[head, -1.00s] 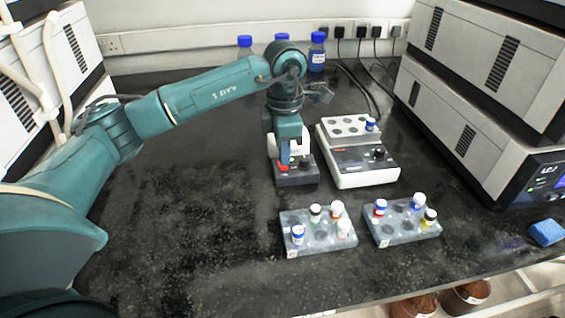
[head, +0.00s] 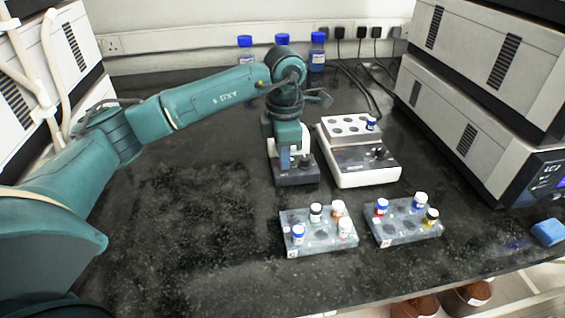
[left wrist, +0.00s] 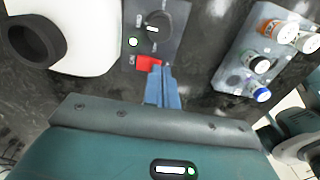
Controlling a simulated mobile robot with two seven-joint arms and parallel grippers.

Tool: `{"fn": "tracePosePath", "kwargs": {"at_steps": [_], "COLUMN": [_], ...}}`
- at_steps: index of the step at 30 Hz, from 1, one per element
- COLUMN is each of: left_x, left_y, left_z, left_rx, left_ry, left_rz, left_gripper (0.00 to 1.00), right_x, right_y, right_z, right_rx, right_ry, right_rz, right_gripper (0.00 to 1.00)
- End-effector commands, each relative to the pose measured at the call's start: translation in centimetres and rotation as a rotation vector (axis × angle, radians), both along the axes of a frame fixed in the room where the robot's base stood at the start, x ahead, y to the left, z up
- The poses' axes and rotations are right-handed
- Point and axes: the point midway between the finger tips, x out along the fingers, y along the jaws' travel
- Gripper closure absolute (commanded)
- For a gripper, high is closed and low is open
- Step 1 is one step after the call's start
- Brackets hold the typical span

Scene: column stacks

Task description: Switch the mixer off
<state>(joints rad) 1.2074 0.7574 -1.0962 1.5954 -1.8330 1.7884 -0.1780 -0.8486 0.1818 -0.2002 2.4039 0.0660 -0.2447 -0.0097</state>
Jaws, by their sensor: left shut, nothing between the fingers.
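The mixer (head: 302,178) stands mid-bench, with a dark grey front panel and a white body largely hidden behind my left arm. The white body with a black round cup (left wrist: 38,38) is at left. My left gripper (head: 283,167) is shut and empty, pointing down over the panel. Its fingertips (left wrist: 164,72) are right beside the red switch; I cannot tell whether they touch it. My right gripper is out of view.
A white block heater (head: 360,172) stands close to the mixer's right. Two vial racks (head: 322,247) (head: 408,236) are in front. Bottles (head: 317,52) stand at the back wall. A blue sponge (head: 547,232) lies at far right. The bench left of the mixer is clear.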

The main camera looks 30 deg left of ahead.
Motion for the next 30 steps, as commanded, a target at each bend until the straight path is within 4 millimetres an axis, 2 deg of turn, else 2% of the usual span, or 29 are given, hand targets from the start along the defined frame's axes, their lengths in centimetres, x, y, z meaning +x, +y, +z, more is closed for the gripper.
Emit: {"fn": "tracePosePath", "kwargs": {"at_steps": [9, 14, 30], "left_x": [0.0, 0.0, 0.0], "left_y": [0.0, 0.0, 0.0], "left_z": [-0.6, -0.3, 4.0], "left_rx": [0.001, 0.001, 0.001], "left_ry": [0.001, 0.0, -0.001], "left_rz": [0.0, 0.001, 0.0], "left_gripper": [1.0, 1.0, 1.0], "right_x": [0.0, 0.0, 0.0], "right_y": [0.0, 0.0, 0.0], "right_z": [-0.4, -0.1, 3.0], "right_rx": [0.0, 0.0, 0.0], "right_ry": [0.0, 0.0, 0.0], "right_rz": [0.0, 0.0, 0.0], "right_gripper": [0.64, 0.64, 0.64]}}
